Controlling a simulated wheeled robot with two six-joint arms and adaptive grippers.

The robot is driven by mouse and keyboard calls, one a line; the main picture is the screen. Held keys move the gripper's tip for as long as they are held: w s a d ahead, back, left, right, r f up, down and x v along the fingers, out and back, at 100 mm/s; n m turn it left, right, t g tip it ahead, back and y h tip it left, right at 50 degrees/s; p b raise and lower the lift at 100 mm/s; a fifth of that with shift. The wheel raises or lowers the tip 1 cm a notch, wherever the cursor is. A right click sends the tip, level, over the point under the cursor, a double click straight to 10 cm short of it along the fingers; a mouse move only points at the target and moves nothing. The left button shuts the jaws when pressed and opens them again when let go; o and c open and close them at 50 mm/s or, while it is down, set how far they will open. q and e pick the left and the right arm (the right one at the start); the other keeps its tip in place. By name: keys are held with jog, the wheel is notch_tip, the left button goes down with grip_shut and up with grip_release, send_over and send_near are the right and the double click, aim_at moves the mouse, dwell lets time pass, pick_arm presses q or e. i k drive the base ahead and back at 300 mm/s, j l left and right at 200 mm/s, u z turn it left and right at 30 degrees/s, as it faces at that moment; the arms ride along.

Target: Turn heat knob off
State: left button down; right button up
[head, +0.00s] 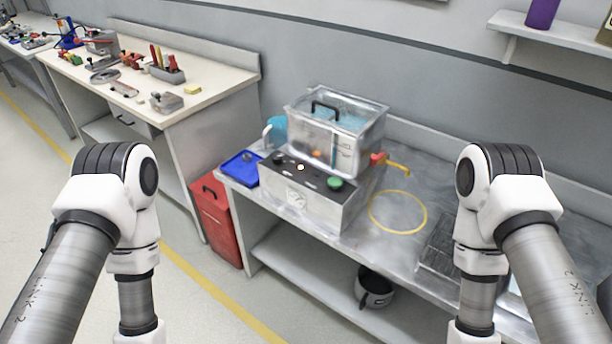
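A grey machine (303,200) with a dark sloped top panel stands on the metal bench, with a clear water bath tank (337,125) behind and above it.
A pot (374,288) sits on the lower shelf. Floor is clear in front.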

aim_at(277, 158)
jog(key=i+u, duration=0.15)
jog(key=u, duration=0.3)
jog(key=i+u, duration=0.2)
jog(key=u, duration=0.25)
